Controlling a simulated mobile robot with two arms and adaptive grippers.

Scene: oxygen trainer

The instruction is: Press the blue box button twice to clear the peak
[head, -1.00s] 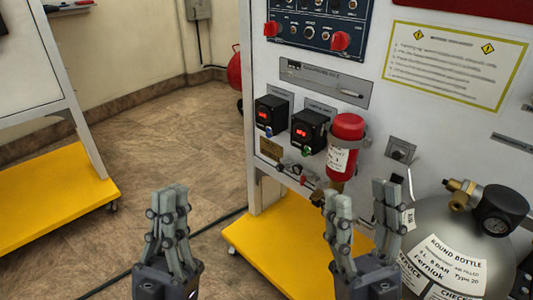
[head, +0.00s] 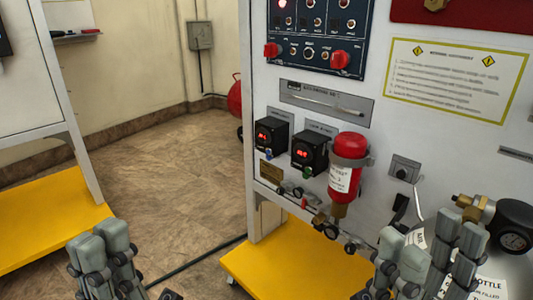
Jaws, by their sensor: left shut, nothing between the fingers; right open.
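Two black boxes with red lit displays are mounted on the white panel. The left box (head: 271,137) has a small blue button (head: 268,154) below its display; I take this as the blue box button. The right box (head: 309,151) has a green button (head: 307,172). The display digits are too small to read surely. My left gripper (head: 100,240) is shut and empty at the lower left, well apart from the boxes. My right gripper (head: 430,245) is open at the lower right, in front of the round bottle, with nothing seen held.
A red cylinder (head: 345,168) stands out from the panel just right of the boxes. Small valves and fittings (head: 298,192) sit below them. A yellow base (head: 265,260) juts out below.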

